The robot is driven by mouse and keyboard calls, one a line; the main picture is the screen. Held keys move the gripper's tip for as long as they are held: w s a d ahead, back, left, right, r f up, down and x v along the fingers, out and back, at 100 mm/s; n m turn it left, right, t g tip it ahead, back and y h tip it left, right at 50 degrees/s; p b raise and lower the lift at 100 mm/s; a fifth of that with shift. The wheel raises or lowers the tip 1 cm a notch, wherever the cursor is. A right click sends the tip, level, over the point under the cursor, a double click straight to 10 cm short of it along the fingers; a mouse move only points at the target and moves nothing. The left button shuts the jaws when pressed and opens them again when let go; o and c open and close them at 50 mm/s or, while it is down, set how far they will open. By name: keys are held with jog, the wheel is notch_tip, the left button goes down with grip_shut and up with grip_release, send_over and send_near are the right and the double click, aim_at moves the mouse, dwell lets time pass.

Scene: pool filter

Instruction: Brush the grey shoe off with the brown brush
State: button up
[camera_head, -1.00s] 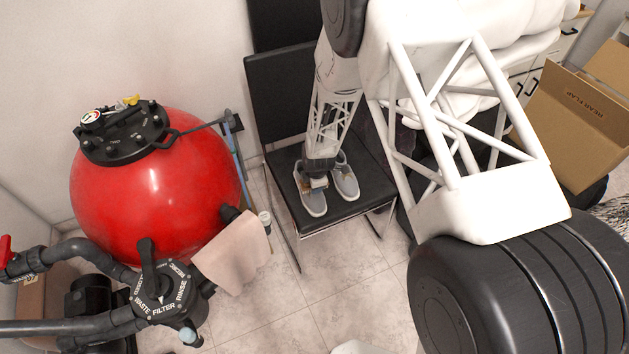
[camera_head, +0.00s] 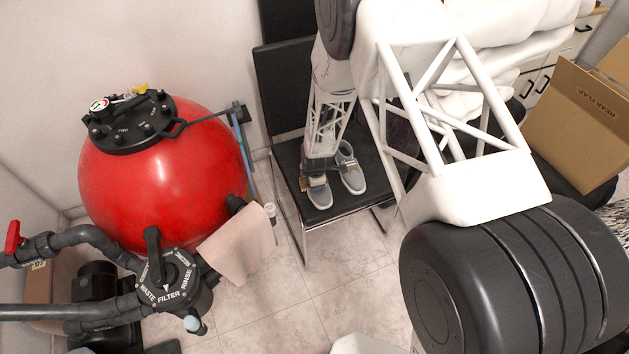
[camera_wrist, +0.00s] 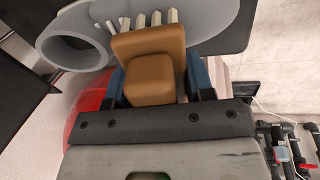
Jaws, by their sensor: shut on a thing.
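A pair of grey shoes with white soles stands on the black chair seat: the left shoe (camera_head: 320,197) and the right shoe (camera_head: 352,180). My gripper (camera_head: 318,170) is above the heel end of the left shoe and hides part of it. In the wrist view my gripper (camera_wrist: 155,88) is shut on the brown brush (camera_wrist: 150,80), its blue fingers on both sides of the block. The brush's pale bristles (camera_wrist: 140,21) point toward a grey shoe (camera_wrist: 212,18), at or very near its surface; contact cannot be told. The shoe's round opening faces left there.
The black chair (camera_head: 335,212) bears the shoes against the wall. A red filter tank (camera_head: 160,185) with black valve and pipes stands left, with a pink cloth (camera_head: 238,245) beside it. A cardboard box (camera_head: 575,120) is at the right. Tiled floor (camera_head: 340,290) is clear in front.

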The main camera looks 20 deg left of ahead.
jog(key=shift+w+a+f, duration=0.1)
jog(key=shift+f, duration=0.6)
dwell(0.6)
jog(key=o, duration=1)
jog(key=c, duration=0.3)
jog(key=shift+c, duration=0.2)
jog(key=shift+r, duration=0.25)
jog(key=shift+c, duration=0.3)
jog(key=c, duration=0.7)
jog(key=shift+w+d, duration=0.7)
jog(key=shift+d, duration=0.3)
